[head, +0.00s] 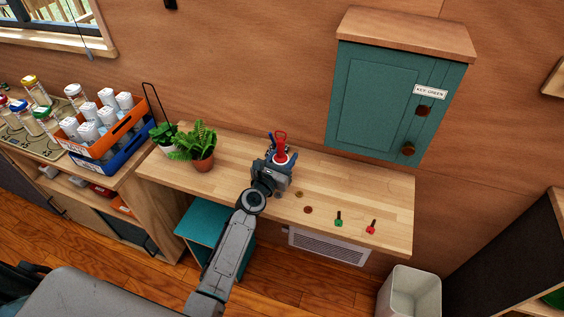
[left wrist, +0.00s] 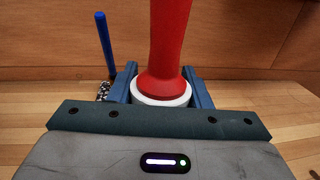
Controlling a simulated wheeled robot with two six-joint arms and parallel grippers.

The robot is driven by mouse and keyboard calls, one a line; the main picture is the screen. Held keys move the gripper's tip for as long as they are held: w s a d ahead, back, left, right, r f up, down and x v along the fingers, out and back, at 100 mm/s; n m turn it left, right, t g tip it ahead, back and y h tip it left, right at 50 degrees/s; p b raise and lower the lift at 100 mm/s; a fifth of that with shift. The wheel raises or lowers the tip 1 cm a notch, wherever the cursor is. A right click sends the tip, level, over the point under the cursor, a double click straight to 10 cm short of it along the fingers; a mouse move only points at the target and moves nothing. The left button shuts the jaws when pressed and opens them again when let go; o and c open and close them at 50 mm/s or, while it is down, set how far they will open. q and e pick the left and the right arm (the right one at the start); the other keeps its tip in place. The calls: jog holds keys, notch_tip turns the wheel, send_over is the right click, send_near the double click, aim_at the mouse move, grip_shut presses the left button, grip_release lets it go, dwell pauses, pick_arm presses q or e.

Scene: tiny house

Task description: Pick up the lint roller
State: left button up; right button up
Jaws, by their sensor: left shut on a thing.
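The lint roller has a red handle (head: 280,143) and a white roll, and it stands upright over the wooden desk. My left gripper (head: 279,162) is at the lint roller, with its fingers on both sides of the white roll. In the left wrist view the red handle (left wrist: 168,45) rises from the white roll (left wrist: 160,91), which sits between the two blue fingers of my left gripper (left wrist: 162,88). The gripper is shut on the roller. The roller's lower part is hidden behind the gripper body. My right gripper is not in view.
The wooden desk (head: 370,195) holds two potted plants (head: 203,160), coins, a green key (head: 339,220) and a red key (head: 371,227). A blue pen (left wrist: 104,45) stands close behind the roller. A green key cabinet (head: 385,100) hangs above. A white bin (head: 410,295) stands at right.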

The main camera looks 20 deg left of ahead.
aim_at(279, 156)
pick_arm(q)
jog(key=shift+r, duration=0.15)
jog(key=shift+r+p, duration=0.2)
jog(key=shift+p, duration=0.1)
jog(key=r+p, duration=0.2)
jog(key=r, duration=0.1)
jog(key=shift+s, duration=0.4)
jog(key=s+r, duration=0.1)
jog(key=s, duration=1.4)
jog(key=shift+d+r, duration=0.15)
jog(key=shift+r, duration=0.05)
jog(key=shift+s+b, duration=0.1)
jog(key=shift+b, duration=0.2)
